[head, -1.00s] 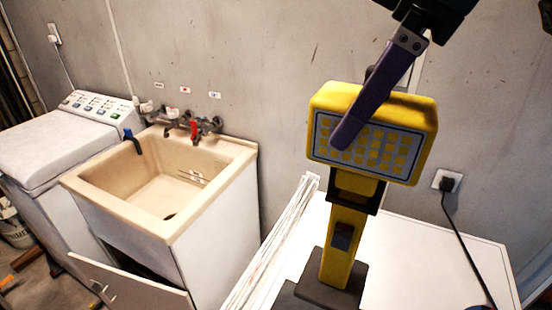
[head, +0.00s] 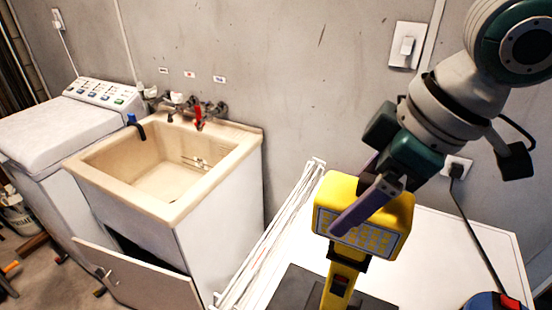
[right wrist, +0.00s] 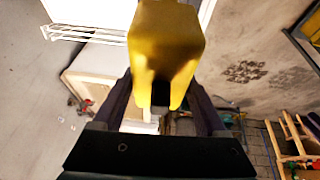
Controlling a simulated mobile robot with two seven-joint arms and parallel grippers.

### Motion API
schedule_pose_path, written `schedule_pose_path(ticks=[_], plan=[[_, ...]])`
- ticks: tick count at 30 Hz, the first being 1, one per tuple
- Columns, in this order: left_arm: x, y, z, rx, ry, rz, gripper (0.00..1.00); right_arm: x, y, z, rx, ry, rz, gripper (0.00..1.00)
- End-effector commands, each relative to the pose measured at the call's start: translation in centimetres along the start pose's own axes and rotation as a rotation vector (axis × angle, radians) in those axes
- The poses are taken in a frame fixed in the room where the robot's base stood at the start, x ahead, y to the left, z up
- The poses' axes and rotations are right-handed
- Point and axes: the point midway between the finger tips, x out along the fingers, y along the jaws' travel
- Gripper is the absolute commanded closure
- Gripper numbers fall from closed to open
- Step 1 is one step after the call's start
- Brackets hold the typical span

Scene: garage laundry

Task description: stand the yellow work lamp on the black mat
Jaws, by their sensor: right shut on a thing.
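The yellow work lamp (head: 398,212) has a boxy head with a grid of light cells and a yellow handle below. My right gripper (head: 362,206) is shut on the lamp head, one purple finger across its front; the other finger is mostly hidden behind it. In the right wrist view the yellow head (right wrist: 165,45) sits between the two fingers (right wrist: 162,88). The black mat (head: 290,288) lies on the white top, partly behind the lamp handle. The lamp's base is below the picture edge, so I cannot tell whether it touches the mat. My left gripper is out of view.
White slatted rack (head: 275,235) edges the left side. A sink (head: 165,180) and washer (head: 60,135) stand further left.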

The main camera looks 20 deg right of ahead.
Motion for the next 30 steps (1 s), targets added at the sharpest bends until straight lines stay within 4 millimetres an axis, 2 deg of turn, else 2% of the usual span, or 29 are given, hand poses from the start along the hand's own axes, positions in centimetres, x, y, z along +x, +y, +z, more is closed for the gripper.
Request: schedule_pose_path(ticks=[10, 22, 23, 29, 30], plan=[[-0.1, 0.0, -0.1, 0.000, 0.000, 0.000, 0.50, 3.9, -0.3, 1.5, 0.000, 0.002, -0.001, 1.00], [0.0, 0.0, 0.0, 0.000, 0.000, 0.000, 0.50, 4.4, -0.3, 1.8, -0.001, 0.002, 0.001, 1.00], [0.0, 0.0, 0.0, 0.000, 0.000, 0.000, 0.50, 4.4, -0.3, 1.9, -0.001, -0.001, 0.000, 0.23], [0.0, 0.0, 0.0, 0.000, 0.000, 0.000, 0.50, 4.3, -0.4, 1.8, -0.001, -0.001, 0.000, 0.01], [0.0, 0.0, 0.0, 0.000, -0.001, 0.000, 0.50, 4.3, -0.4, 1.8, -0.001, -0.001, 0.000, 0.00]])
